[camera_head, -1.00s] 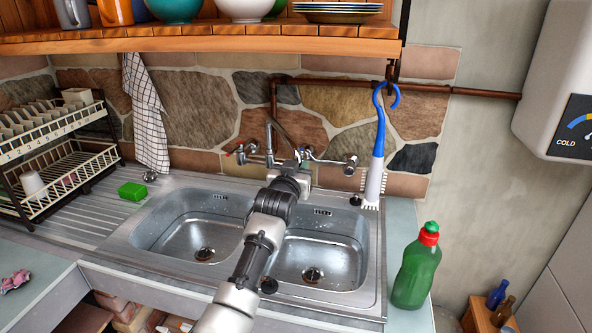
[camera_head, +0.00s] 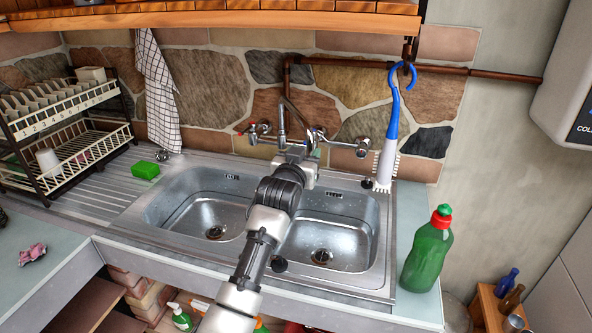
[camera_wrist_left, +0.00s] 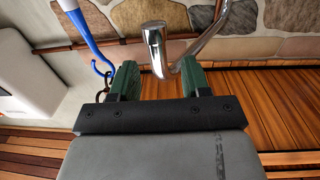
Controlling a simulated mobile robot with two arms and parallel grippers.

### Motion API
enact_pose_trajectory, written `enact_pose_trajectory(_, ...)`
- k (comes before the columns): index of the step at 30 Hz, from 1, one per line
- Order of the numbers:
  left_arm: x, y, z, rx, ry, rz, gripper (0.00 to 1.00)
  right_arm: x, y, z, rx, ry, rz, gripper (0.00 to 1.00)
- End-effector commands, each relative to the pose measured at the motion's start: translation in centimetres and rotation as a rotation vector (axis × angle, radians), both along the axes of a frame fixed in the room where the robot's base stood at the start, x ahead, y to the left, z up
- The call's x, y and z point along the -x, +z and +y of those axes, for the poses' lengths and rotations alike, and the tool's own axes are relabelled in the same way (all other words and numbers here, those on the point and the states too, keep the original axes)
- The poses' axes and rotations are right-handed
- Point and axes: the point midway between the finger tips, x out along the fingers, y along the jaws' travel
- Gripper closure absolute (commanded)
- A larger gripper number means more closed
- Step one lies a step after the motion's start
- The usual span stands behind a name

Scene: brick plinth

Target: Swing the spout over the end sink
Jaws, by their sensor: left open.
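The chrome spout (camera_head: 282,122) rises from the wall tap between its two handles, behind the double sink. My left gripper (camera_head: 298,149) is at the spout, above the back edge of the sink; its fingertips are small and partly hidden by the wrist in the head view. In the left wrist view the open left gripper (camera_wrist_left: 160,82) has the spout's bent end (camera_wrist_left: 155,42) between its two green fingers in the picture; contact cannot be told. The left basin (camera_head: 190,210) and right basin (camera_head: 345,235) are empty. My right gripper is out of view.
A blue and white brush (camera_head: 391,135) hangs right of the tap. A green bottle (camera_head: 427,255) stands right of the sink. A dish rack (camera_head: 65,145) and green sponge (camera_head: 145,169) are at left. A wooden shelf (camera_head: 220,19) overhangs the tap.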

Motion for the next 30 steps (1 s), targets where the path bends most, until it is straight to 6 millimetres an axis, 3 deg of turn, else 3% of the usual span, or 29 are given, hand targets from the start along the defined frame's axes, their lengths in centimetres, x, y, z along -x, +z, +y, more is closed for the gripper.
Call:
enact_pose_trajectory(6,3.5,-0.2,0.9,0.0,0.0,-0.002,0.53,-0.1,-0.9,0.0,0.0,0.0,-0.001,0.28)
enact_pose_trajectory(12,5.8,-0.1,1.5,-0.002,0.0,-0.003,0.53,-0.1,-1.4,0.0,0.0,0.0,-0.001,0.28)
enact_pose_trajectory(25,6.7,0.1,1.8,-0.002,0.0,-0.003,0.53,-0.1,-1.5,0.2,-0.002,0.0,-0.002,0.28)
enact_pose_trajectory(26,6.7,0.1,1.8,-0.002,0.0,-0.003,0.54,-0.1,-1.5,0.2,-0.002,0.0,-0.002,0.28)
enact_pose_trajectory(30,6.6,-0.6,3.2,0.045,0.012,0.024,0.76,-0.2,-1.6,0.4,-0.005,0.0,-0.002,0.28)
